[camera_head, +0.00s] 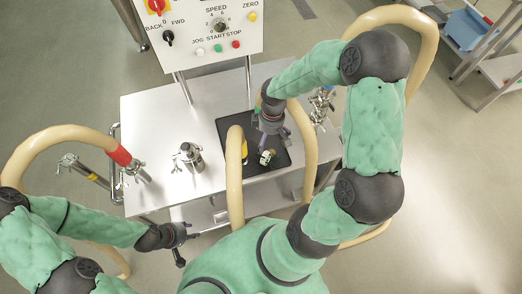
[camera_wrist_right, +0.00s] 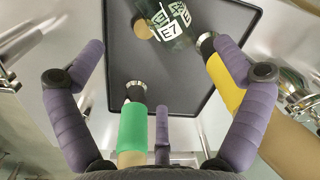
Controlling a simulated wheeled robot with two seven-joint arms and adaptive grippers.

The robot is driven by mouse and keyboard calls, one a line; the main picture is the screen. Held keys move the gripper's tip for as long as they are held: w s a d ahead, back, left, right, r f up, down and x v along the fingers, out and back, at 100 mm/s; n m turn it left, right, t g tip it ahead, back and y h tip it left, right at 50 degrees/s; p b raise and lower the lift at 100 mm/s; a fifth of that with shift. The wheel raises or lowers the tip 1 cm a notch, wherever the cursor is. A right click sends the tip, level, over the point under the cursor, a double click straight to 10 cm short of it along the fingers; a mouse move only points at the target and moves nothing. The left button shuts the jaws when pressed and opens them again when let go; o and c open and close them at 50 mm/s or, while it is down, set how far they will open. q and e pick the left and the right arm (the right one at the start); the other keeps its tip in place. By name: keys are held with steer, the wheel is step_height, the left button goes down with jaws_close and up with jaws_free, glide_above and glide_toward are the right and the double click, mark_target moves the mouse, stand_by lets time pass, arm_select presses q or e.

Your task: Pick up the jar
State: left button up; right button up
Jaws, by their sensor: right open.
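The jar (camera_head: 267,157) is small and greenish with white labels. It sits on the black tray (camera_head: 226,122). In the right wrist view the jar (camera_wrist_right: 168,20) shows "E7" labels at the top edge and is partly cut off. My right gripper (camera_head: 270,124) is above the tray, just behind the jar in the head view. Its purple fingers (camera_wrist_right: 165,85) are spread wide with nothing held between them. My left gripper (camera_head: 184,244) is low at the table's front side, away from the jar; its finger opening is too small to judge.
A hose end with a yellow band (camera_wrist_right: 224,85) and one with a green band (camera_wrist_right: 132,127) lie close to the right fingers. A steel fitting (camera_head: 188,157) stands left of the tray. A control panel (camera_head: 210,35) rises behind. The steel table (camera_head: 150,115) is clear at left.

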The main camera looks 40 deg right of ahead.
mark_target(269, 153)
steer(key=f, duration=0.1)
steer(key=f+b, duration=0.1)
steer(key=f, duration=0.3)
steer(key=shift+s+a+f, duration=0.15)
steer(key=shift+s+a, duration=0.1)
steer(key=shift+s, duration=0.05)
steer(key=shift+s+f+b, duration=0.15)
steer(key=shift+f+b, duration=0.25)
steer(key=shift+f, duration=0.15)
steer(key=f, duration=0.1)
steer(key=f+b, duration=0.1)
steer(key=f, duration=0.2)
steer(key=shift+s+a, duration=0.2)
steer(key=shift+a, duration=0.05)
steer(key=c, duration=1.4)
steer(key=shift+r, duration=0.15)
